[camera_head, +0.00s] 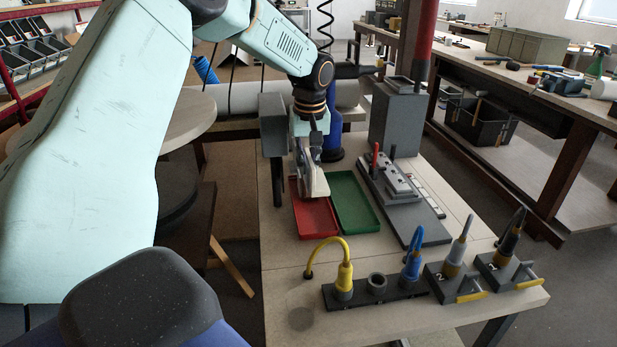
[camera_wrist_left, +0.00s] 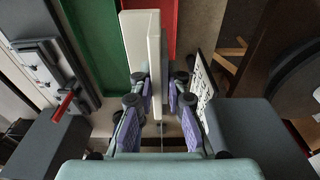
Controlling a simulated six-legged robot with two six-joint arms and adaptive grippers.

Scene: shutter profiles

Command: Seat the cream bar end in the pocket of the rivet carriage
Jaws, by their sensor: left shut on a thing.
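My left gripper (camera_head: 310,160) hangs above the red tray (camera_head: 317,221) in the head view. It is shut on the cream bar end (camera_head: 316,184), which points down toward the tray. In the left wrist view, the pale bar end (camera_wrist_left: 153,45) sticks out beyond the purple-padded fingers of the gripper (camera_wrist_left: 158,88). The rivet carriage (camera_head: 397,180) appears to be the light grey block on the dark rail base, to the right of the green tray (camera_head: 354,202). Its pocket cannot be made out. My right gripper is not in view.
A red lever (camera_head: 375,158) stands up beside the carriage. A grey box-shaped post (camera_head: 397,120) rises behind it. A dark holder (camera_head: 362,298) with yellow and blue tools and two numbered blocks (camera_head: 452,281) stand at the table's front.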

